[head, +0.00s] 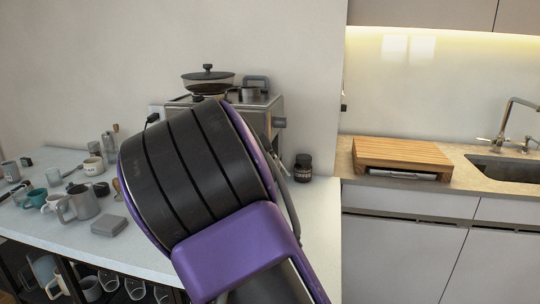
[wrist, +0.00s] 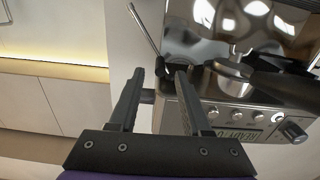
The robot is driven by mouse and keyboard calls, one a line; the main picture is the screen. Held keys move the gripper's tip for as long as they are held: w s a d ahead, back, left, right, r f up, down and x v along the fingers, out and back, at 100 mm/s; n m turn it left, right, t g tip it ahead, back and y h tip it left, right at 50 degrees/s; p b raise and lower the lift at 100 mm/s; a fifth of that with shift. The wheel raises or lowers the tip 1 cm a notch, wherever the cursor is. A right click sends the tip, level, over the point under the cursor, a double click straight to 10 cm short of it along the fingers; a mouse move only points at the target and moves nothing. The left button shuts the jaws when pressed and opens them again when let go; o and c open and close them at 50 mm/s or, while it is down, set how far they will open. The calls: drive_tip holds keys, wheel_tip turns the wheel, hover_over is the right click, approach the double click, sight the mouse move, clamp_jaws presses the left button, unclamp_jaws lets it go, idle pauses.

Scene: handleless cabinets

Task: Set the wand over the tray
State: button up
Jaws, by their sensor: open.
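The wand (wrist: 143,28) is a thin metal rod on the coffee machine (wrist: 215,105) in the wrist view. It slants out beside the machine body, towards the upper left of the picture, clear of the shiny area in front of the machine. My gripper (wrist: 161,75) is open, with its two dark fingers pointing at the machine's side. The wand's machine end shows between and just beyond the fingertips; I see no grip on it. The tray is not clear among the shiny surfaces. In the head view my arm hides most of the coffee machine (head: 262,108) and my gripper.
A black-handled portafilter (wrist: 285,88) juts from the machine beside a knob (wrist: 292,131). A lidded pan (head: 208,77) sits on top. Mugs and a grey jug (head: 80,204) crowd the left counter. A dark jar (head: 303,168) stands right of the machine. A wooden board (head: 402,153) lies farther right.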

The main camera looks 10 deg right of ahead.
sight(273, 152)
drive_tip(key=x, duration=0.8)
